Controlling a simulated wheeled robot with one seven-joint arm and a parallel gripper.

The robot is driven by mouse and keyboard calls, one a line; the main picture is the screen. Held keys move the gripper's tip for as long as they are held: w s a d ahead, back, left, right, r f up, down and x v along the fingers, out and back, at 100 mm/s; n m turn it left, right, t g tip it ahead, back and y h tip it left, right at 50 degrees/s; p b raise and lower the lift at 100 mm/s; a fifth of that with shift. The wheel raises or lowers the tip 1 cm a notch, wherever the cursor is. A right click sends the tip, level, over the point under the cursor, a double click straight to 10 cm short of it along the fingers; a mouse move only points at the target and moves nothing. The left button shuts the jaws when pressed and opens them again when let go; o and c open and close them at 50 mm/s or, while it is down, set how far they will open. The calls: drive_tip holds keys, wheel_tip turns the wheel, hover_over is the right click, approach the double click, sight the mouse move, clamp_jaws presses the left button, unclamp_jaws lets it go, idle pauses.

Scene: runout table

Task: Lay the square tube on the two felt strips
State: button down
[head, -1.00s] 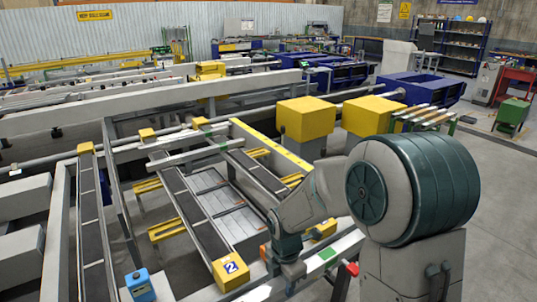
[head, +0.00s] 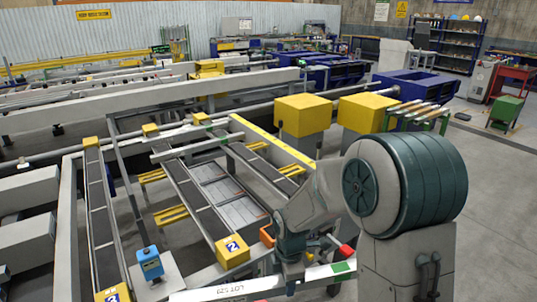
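A pale square tube (head: 230,287) with a white label reading "LOT 529" and a green patch near its right end runs across the bottom of the head view. Its left end is cut off by the picture edge. My gripper (head: 291,273) is at this tube and appears shut on it, though my wrist hides most of the fingers. Two long dark strips, which look like the felt, run away from me: a left one (head: 197,208) ending at a yellow block marked 2, and a right one (head: 262,172). A similar pale tube (head: 185,149) with a green patch lies across their far part.
The yellow block marked 2 (head: 233,250) and a red part (head: 347,252) are close to my gripper. Two large yellow boxes (head: 303,115) (head: 365,112) stand behind. Open floor lies at right.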

drive_tip(key=w+d+f+m, duration=0.1)
drive_tip(key=m, duration=0.2)
drive_tip(key=d+f+m, duration=0.1)
drive_tip(key=d+m, duration=0.1)
drive_tip(key=m, duration=0.1)
drive_tip(key=w+d+f+m, duration=0.1)
drive_tip(key=m, duration=0.3)
drive_tip(key=shift+w+d+f, duration=0.2)
drive_tip(key=shift+w+f, duration=0.05)
drive_tip(key=shift+w, duration=0.1)
drive_tip(key=w+d+f+m, duration=0.1)
drive_tip(key=d+f+m, duration=0.2)
drive_tip(key=m, duration=0.7)
drive_tip(key=shift+w+d+f+m, duration=0.3)
drive_tip(key=shift+w+d+f, duration=0.1)
drive_tip(key=shift+d, duration=0.8)
